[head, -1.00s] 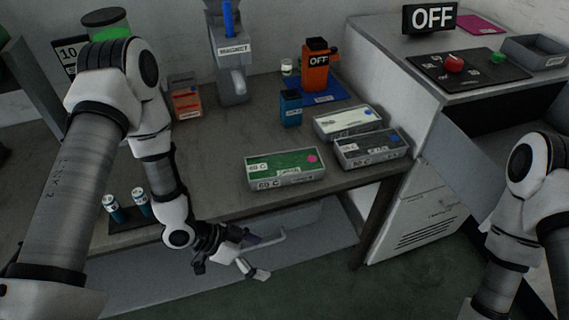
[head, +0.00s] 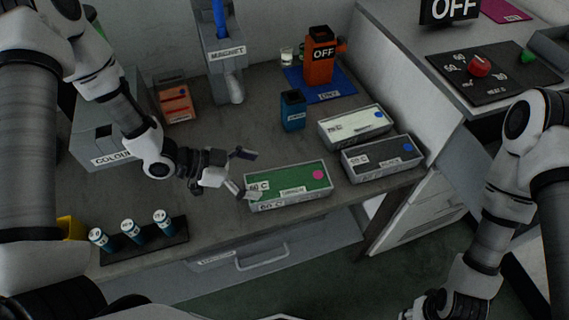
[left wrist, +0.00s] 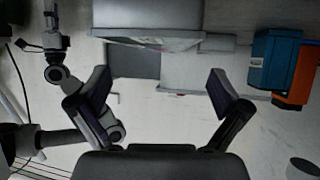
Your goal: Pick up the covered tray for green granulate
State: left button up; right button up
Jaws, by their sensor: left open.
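The covered tray for green granulate (head: 300,199) is a grey box with a green top, a pink dot and a "60 C" label. It sits near the front edge of the workbench in the head view. My left gripper (head: 243,172) is open and empty at the tray's left end. One finger overlaps the tray's left corner in the picture; I cannot tell whether it touches. In the left wrist view, the left gripper (left wrist: 160,98) shows two spread fingers with nothing between them. My right gripper (head: 425,304) is low at the bottom, partly cut off, its jaws unclear.
A white-topped tray (head: 353,126) and a dark-topped tray (head: 383,158) stand right of the green one. A blue container (head: 292,111) and an orange container (head: 320,58) stand behind.

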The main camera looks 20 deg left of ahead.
aim_at(286, 181)
pick_arm(q)
jog(key=d, duration=0.2)
jog(key=d+f, duration=0.1)
jog(key=d, duration=0.1)
jog(key=shift+w+f+p, duration=0.2)
jog(key=shift+p, duration=0.1)
jog(key=x, duration=0.3)
jog(key=shift+w+f+p, duration=0.3)
jog(key=shift+w, duration=0.15)
jog(key=shift+s, duration=0.1)
jog(key=shift+r, duration=0.1)
jog(key=c, duration=1.3)
jog(key=shift+c, duration=0.2)
